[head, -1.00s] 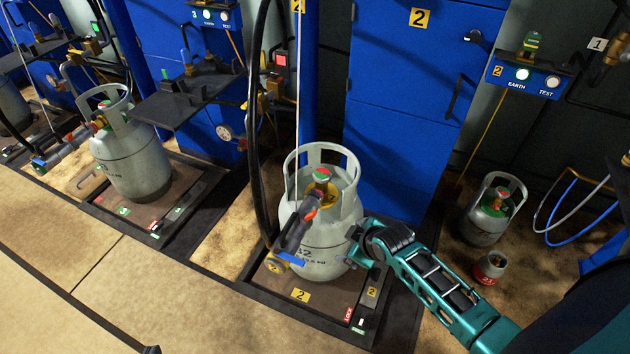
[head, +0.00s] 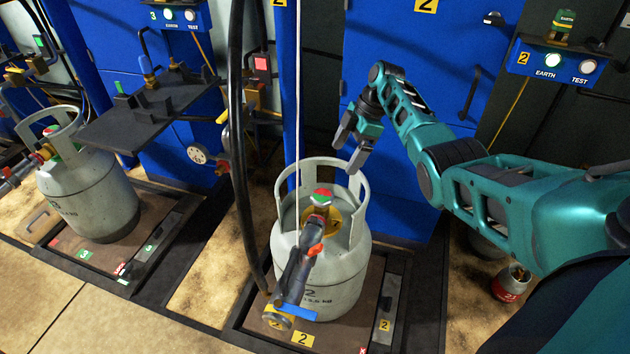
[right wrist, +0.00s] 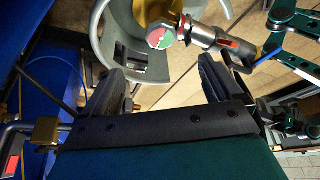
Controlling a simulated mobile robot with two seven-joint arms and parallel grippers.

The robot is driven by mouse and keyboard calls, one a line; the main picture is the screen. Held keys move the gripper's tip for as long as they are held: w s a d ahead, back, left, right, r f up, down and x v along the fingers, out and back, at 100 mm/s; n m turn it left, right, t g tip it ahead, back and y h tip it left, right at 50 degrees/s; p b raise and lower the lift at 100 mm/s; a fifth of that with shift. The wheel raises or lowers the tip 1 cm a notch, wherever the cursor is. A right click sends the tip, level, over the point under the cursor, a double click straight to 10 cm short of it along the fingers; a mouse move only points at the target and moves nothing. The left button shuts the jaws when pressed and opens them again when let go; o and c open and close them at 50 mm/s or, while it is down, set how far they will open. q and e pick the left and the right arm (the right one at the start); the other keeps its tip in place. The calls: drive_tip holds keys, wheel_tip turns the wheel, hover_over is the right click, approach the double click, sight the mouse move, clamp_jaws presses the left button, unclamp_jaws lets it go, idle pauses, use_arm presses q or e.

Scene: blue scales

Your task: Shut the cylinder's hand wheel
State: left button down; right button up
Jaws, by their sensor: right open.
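The grey gas cylinder marked 2 (head: 345,280) stands upright on a framed floor plate. Its hand wheel (head: 322,195), with a red, white and green top, sits on the valve inside the collar. In the right wrist view the hand wheel (right wrist: 160,38) is just beyond the gap between the fingers. My right gripper (head: 351,153) is open and empty, above the back right of the collar, apart from the wheel. Teal and dark parts of mine show at the right of the right wrist view; whether the left jaws are open is unclear there.
A dark connector with a blue lever (head: 290,312) hangs from the valve's front. The collar (head: 362,190) rings the wheel. A black hose (head: 240,150) and a pale cord (head: 298,90) pass left of the wheel. A blue cabinet (head: 400,60) stands behind.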

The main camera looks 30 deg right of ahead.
drive_tip(key=b, duration=0.3)
hover_over(324, 195)
drive_tip(key=d, duration=0.2)
drive_tip(key=f, duration=0.7)
drive_tip(key=shift+s+d+f, duration=0.2)
drive_tip(key=shift+s+f, duration=0.15)
drive_tip(key=b+x, duration=0.2)
drive_tip(key=x, duration=0.1)
drive_tip(key=shift+a+f, duration=0.1)
drive_tip(key=shift+f, duration=0.2)
drive_tip(key=shift+w+a+f, duration=0.15)
drive_tip(key=shift+a+f, duration=0.05)
drive_tip(key=shift+f, duration=0.15)
use_arm(q)
drive_tip(key=f, duration=0.2)
drive_tip(key=d+f, duration=0.1)
drive_tip(key=f, duration=0.1)
drive_tip(key=shift+s+d, duration=0.1)
drive_tip(key=shift+s, duration=0.15)
